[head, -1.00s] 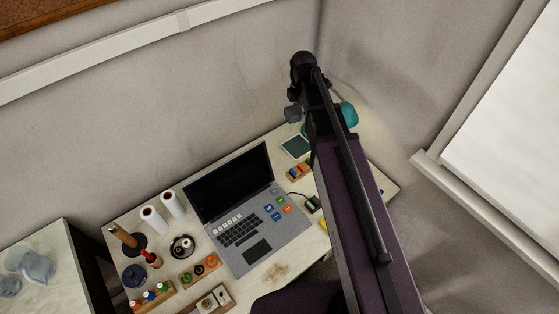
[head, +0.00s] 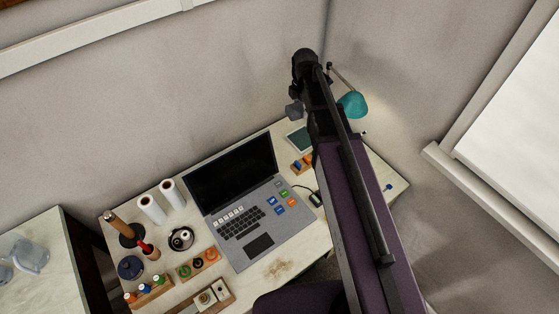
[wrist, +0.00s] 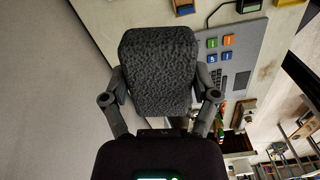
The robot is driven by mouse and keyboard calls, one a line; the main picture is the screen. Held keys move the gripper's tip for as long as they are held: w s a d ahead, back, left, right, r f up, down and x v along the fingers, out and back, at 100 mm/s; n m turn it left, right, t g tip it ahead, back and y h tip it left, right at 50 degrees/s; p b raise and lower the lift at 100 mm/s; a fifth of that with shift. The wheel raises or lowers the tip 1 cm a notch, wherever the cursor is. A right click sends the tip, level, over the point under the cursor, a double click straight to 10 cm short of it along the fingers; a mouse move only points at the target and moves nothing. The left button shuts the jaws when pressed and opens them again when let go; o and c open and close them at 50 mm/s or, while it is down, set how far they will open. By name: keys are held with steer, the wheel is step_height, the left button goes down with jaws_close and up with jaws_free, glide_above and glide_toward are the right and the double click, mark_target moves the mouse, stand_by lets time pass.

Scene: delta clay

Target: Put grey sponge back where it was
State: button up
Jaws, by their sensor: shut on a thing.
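The grey sponge (wrist: 158,72) is a dark, speckled block with rounded corners. My gripper (wrist: 160,88) is shut on it in the wrist view, with one finger on each side. In the head view the sponge (head: 294,112) shows as a small grey piece at the left of my gripper (head: 300,98). It is held in the air over the far part of the desk, in front of the wall. My arm hides part of the desk below and to the right.
The desk (head: 270,268) holds an open laptop (head: 238,190), a green pad (head: 300,138), a teal lamp (head: 352,104) and two white rolls (head: 160,202). Several small pots and wooden holders crowd the left end. A second table (head: 40,265) stands at the left.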

steer(key=w+a+f+n+b, duration=0.1)
steer(key=a+f+b, duration=0.2)
steer(key=f+b, duration=0.4)
steer(key=w+a+f+n+b, duration=0.1)
steer(key=a+f+b, duration=0.2)
steer(key=f+b, duration=0.5)
steer(key=shift+f, duration=0.6)
steer(key=shift+d, duration=0.1)
steer(key=b, duration=0.6)
glide_above(283, 155)
step_height(283, 155, down, 6)
steer(key=shift+f, duration=0.15)
steer(key=shift+f+b, duration=1.85)
steer(key=shift+b, duration=0.15)
steer(key=shift+f, duration=0.15)
